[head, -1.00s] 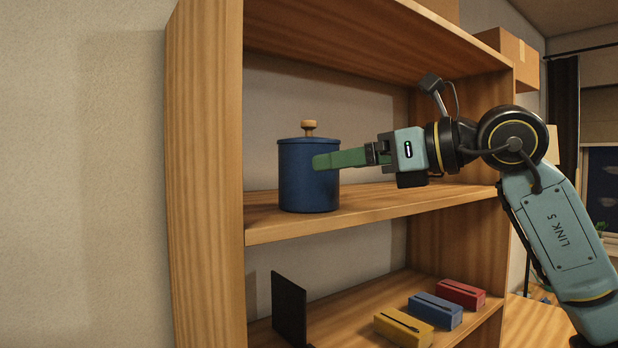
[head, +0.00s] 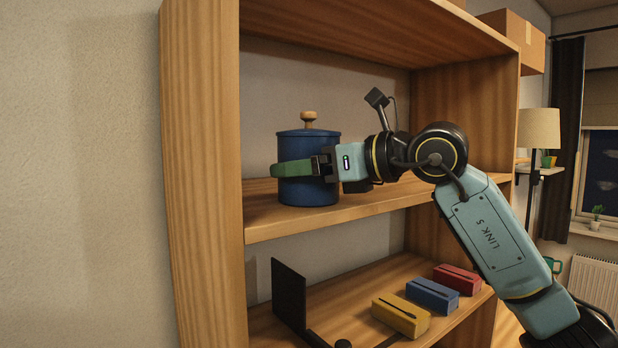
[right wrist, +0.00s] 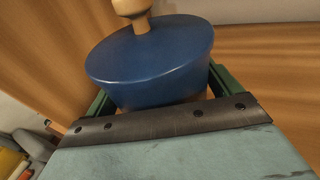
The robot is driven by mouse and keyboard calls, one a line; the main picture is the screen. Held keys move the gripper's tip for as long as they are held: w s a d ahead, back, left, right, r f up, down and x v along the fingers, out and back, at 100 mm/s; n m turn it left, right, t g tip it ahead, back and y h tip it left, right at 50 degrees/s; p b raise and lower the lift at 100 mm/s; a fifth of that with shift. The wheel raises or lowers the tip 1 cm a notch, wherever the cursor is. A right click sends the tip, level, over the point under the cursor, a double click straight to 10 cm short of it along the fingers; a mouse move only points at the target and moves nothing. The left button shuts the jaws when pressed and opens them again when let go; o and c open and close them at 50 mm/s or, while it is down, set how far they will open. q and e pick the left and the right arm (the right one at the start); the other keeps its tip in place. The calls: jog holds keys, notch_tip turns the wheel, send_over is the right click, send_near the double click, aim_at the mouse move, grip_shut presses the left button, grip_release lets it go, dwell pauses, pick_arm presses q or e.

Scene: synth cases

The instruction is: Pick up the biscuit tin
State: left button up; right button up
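The biscuit tin (head: 308,194) is a blue round canister with a lid and a wooden knob. It stands upright on the upper shelf in the head view. It also shows close up in the right wrist view (right wrist: 155,60). My right gripper (head: 292,170) reaches in from the right, with its green fingers at either side of the tin's body, below the lid. One finger crosses the tin's front and its tip passes the tin's left edge. The fingers are spread wide and do not visibly grip; the far finger is hidden in the head view. My left gripper is out of view.
The wooden shelf unit (head: 205,190) has a side wall close left of the tin. On the lower shelf are yellow (head: 400,316), blue (head: 433,296) and red (head: 458,279) boxes, and a dark upright panel (head: 288,300). A cardboard box (head: 518,35) is at upper right.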

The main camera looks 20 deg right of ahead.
jog(key=c, duration=0.7)
jog(key=shift+r, duration=0.1)
jog(key=shift+c, duration=0.8)
